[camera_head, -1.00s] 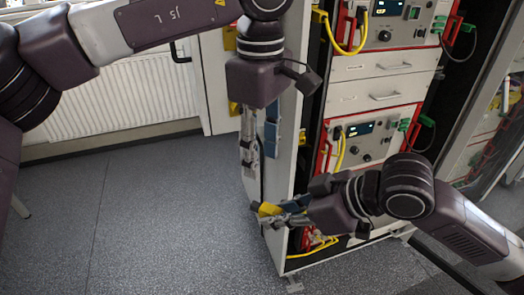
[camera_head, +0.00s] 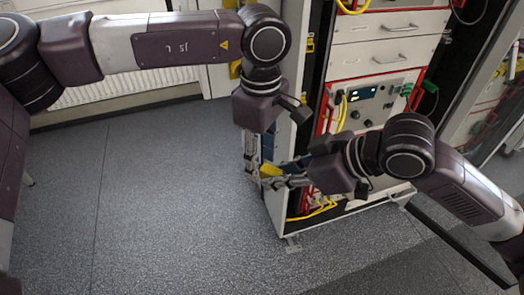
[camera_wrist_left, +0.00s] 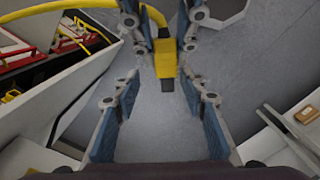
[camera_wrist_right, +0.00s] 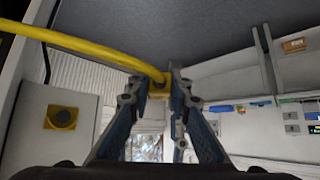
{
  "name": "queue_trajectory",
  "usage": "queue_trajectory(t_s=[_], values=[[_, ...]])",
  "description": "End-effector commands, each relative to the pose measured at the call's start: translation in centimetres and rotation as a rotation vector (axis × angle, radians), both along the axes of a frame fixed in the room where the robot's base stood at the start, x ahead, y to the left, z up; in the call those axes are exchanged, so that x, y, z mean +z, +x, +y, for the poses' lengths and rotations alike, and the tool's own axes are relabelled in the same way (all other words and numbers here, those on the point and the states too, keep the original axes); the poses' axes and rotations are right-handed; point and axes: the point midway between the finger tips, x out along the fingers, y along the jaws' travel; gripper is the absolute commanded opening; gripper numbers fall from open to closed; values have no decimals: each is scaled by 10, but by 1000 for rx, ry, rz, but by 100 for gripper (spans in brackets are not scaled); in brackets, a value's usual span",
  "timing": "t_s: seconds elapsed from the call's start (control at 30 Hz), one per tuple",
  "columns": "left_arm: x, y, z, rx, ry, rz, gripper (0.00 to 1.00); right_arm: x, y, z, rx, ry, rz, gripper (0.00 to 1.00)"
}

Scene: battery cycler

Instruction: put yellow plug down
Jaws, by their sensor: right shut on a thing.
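The yellow plug (camera_head: 270,170) is held by my right gripper (camera_head: 274,176) beside the open door of the cabinet. In the right wrist view the plug (camera_wrist_right: 158,86) sits between the right fingertips (camera_wrist_right: 157,84), with its yellow cable running to the upper left. My left gripper (camera_head: 255,172) comes down from above, close to the plug. In the left wrist view the plug (camera_wrist_left: 165,62), with a dark end, shows between and beyond the spread left fingers (camera_wrist_left: 158,82). I cannot tell whether the left fingers touch it.
The cabinet holds instruments with red frames (camera_head: 365,105) and drawers (camera_head: 375,38). A yellow cable (camera_head: 315,212) lies at its foot. A white radiator (camera_head: 130,78) stands at the back left. The grey floor (camera_head: 160,200) at left is clear.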

Motion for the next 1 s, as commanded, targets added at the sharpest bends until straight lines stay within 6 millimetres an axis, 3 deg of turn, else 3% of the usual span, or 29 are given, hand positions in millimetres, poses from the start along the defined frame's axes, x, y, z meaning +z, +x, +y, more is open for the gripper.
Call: queue_trajectory(t_s=[0.17, 0.5, 0.57, 0.6, 0.73, 1.0], values=[[0, 0, 0, 0, 0, 0, 38, 1, -4, 3, 11, 5, 4, 0], [1, 1, 0, 1, -2, -3, 1, 1, -5, 4, 13, 6, 3, 0], [1, 2, -1, 1, -2, -4, 0, 1, -5, 4, 14, 6, 3, 0], [1, 2, -1, 2, -4, -5, 0, 1, -5, 4, 14, 7, 4, 22], [1, 1, -1, 1, -4, -3, 0, 0, -5, 4, 14, 7, 5, 36], [1, -1, -1, -2, 0, 1, 0, 0, -3, 2, 8, 3, 4, 39]])
